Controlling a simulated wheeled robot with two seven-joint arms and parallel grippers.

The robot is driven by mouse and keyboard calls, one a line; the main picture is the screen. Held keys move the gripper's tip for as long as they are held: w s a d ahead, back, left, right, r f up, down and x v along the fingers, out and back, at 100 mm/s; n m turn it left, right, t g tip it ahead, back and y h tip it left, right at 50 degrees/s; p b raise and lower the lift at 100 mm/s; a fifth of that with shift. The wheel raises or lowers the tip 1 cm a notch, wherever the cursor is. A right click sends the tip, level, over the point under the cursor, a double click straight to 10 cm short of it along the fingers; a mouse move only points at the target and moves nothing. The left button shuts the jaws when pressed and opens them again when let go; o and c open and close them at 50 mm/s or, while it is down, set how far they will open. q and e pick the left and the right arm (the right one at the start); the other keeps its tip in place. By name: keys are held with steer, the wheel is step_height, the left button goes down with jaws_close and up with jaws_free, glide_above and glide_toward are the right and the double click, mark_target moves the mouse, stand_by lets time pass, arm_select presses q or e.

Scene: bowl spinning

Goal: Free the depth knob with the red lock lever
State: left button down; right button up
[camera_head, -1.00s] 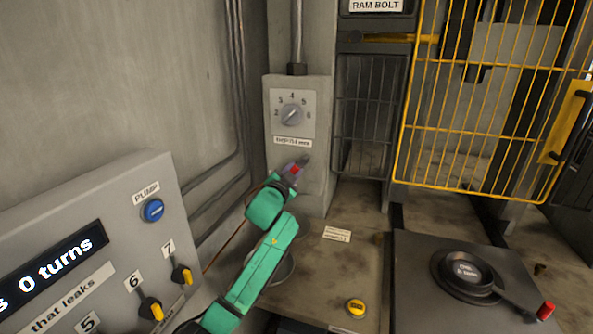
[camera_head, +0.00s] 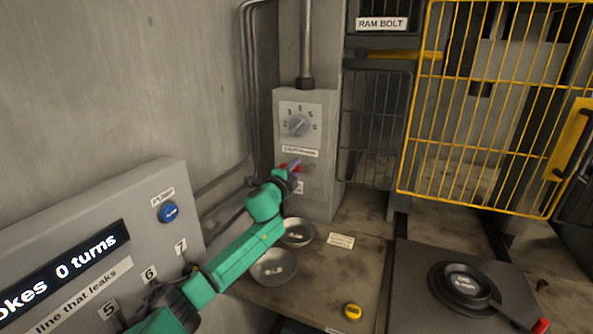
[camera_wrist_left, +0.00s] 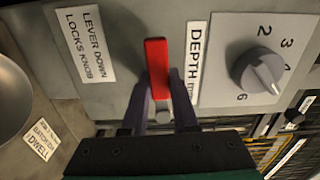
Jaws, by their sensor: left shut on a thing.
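The red lock lever (camera_head: 285,167) is on the grey control box, below the depth knob (camera_head: 299,126) and its label. In the left wrist view the lever (camera_wrist_left: 156,62) lies across the panel between the "DEPTH" label and the "LEVER DOWN LOCKS KNOB" label (camera_wrist_left: 86,45). My left gripper (camera_head: 293,169) is at the lever. Its two fingers (camera_wrist_left: 163,92) stand on either side of the lever and are shut on it. The depth knob (camera_wrist_left: 260,72) is to the right in that view, untouched. My right gripper is not in view.
Two metal bowls (camera_head: 275,267) stand below my left arm. The pump panel (camera_head: 110,235) with a blue button is at the left. A yellow cage door (camera_head: 500,110) and a dark round plate with a red-tipped handle (camera_head: 467,284) are at the right.

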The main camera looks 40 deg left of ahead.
arm_select(q)
steer(key=shift+r+m, duration=0.1)
steer(key=shift+m, duration=0.3)
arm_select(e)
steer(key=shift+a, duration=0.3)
arm_select(q)
steer(key=c, duration=0.7)
jaws_free()
steer(key=shift+d, duration=0.1)
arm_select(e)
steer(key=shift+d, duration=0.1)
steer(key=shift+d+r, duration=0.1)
arm_select(q)
steer(key=shift+s+d, duration=0.1)
steer(key=shift+s, duration=0.05)
steer(key=p+v, duration=0.4)
steer(key=v, duration=1)
steer(key=shift+s+d, duration=0.1)
steer(key=shift+s, duration=0.05)
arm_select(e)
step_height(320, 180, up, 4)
